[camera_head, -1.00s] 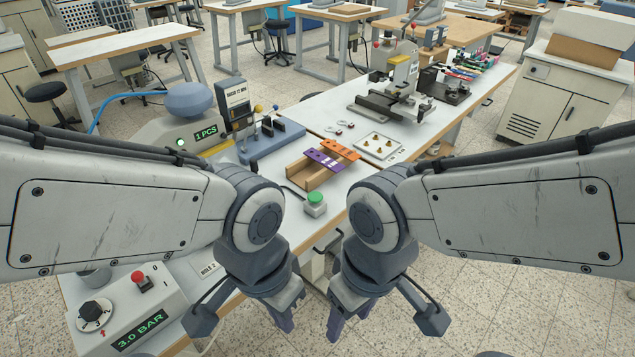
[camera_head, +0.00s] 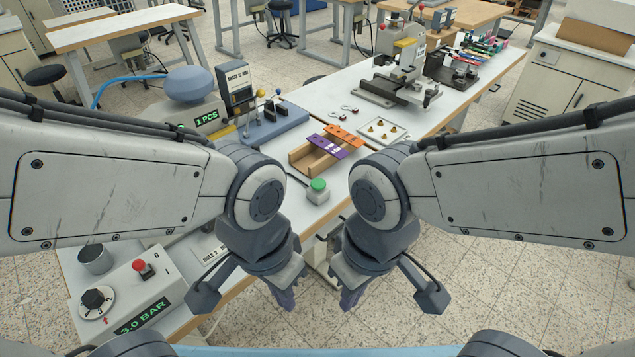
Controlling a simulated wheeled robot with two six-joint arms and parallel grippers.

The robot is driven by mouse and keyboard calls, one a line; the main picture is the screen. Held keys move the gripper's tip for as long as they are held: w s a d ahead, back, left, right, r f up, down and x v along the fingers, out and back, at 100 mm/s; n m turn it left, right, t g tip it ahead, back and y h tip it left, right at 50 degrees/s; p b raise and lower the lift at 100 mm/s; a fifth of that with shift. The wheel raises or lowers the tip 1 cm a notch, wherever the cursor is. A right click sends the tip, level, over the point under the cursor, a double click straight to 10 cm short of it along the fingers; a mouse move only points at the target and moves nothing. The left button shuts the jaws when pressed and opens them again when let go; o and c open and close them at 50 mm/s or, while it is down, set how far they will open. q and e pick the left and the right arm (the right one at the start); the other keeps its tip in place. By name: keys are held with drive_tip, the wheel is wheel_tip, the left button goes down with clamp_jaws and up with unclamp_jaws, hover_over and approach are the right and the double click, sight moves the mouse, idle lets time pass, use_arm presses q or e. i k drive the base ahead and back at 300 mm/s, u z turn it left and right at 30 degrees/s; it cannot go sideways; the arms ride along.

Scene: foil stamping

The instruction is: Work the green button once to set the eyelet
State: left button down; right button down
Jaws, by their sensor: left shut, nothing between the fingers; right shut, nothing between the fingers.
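The green button (camera_head: 318,185) sits on a small grey box (camera_head: 318,197) near the front edge of the workbench, beside a wooden tray (camera_head: 300,160). A purple strip (camera_head: 327,148) and an orange strip (camera_head: 345,136) lie across the tray. My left gripper (camera_head: 288,303) is shut and empty, pointing down in front of the bench edge, below and left of the button. My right gripper (camera_head: 348,302) is shut and empty, also pointing down, below and right of the button. Neither gripper touches the button. A machine with a "1 PCS" display (camera_head: 207,118) stands behind, partly hidden by my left arm.
A control box reading 3.0 BAR (camera_head: 142,316), with a red button (camera_head: 140,266) and a black knob (camera_head: 97,298), is at the front left. A white tray with brass pieces (camera_head: 380,138) and a press (camera_head: 405,70) stand further back.

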sight(318, 184)
drive_tip(key=z, duration=0.55)
drive_tip(key=k, duration=1.3)
drive_tip(key=z, duration=0.35)
drive_tip(key=i, duration=0.2)
drive_tip(key=u, duration=1.15)
drive_tip(key=i, duration=1.05)
drive_tip(key=u, duration=0.5)
